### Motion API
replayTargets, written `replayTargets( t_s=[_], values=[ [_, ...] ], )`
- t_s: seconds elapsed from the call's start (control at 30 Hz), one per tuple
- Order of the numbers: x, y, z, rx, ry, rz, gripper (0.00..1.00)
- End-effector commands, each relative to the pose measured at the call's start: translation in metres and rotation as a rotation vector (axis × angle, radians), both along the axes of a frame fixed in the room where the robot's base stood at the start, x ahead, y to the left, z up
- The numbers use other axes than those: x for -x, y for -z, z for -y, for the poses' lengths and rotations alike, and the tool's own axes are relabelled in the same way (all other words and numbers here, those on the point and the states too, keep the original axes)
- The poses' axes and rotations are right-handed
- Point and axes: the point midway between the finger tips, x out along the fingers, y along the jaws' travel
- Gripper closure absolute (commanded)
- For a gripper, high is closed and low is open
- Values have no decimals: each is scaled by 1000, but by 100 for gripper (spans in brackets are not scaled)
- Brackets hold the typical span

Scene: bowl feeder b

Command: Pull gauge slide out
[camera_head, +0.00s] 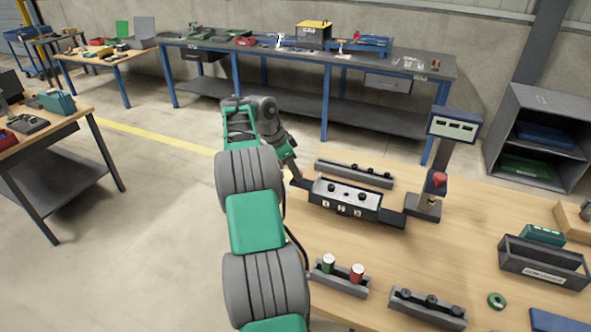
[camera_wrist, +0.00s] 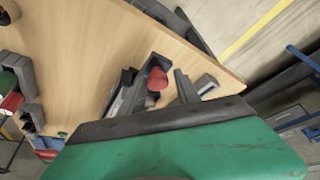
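The gauge body (camera_head: 345,198), a dark box with two black knobs and small white windows on its front, stands on the wooden table. A flat dark slide end (camera_head: 391,218) sticks out on its right, and another dark end shows on its left beside my gripper (camera_head: 296,174). My gripper points down at that left end; its tips are largely hidden in the head view. In the wrist view, my gripper (camera_wrist: 158,88) has its dark fingers apart, with a red knob (camera_wrist: 157,77) showing between them. I cannot tell whether they touch it.
A stand with a display (camera_head: 453,127) and a red knob (camera_head: 439,179) is right of the gauge. A long rack (camera_head: 354,174) lies behind it. A holder with green and red cylinders (camera_head: 357,273) and a knobbed rack (camera_head: 428,308) are in front.

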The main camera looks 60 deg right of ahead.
Motion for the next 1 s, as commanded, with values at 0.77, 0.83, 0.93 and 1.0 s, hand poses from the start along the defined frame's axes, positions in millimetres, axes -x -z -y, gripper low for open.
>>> replayTargets(
  t_s=[0.77, 0.83, 0.93, 1.0],
  values=[
    [-13, -64, -19, 1, 2, -1, 49],
    [-15, -70, -22, -1, 3, -1, 49],
    [-16, -73, -24, -1, 4, -1, 49],
    [-16, -72, -24, -1, 5, -1, 49]
  ],
)
